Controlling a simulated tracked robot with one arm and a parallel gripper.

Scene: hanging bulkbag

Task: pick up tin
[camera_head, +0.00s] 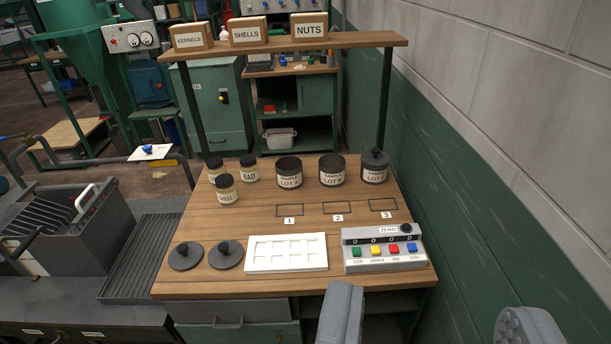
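Several dark round tins with white sample labels stand upright at the back of the wooden bench: one labelled LOT A (289,182), a middle tin (332,179), and a right tin (375,175). The left and middle tins look open on top; the right one wears a dark lid with a knob. Two loose dark knobbed lids, a left lid (186,257) and a right lid (226,256), lie at the front left. My gripper (434,318) shows two grey fingers wide apart at the bottom edge, empty, with no tin between them.
The bench (250,213) also holds small pale jars (227,191), a white compartment tray (286,253) and a button counter (383,250). Marked rectangles 1 to 3 are empty. An overhead shelf (280,46) stands on posts behind the tins. A wall (480,190) runs along the right.

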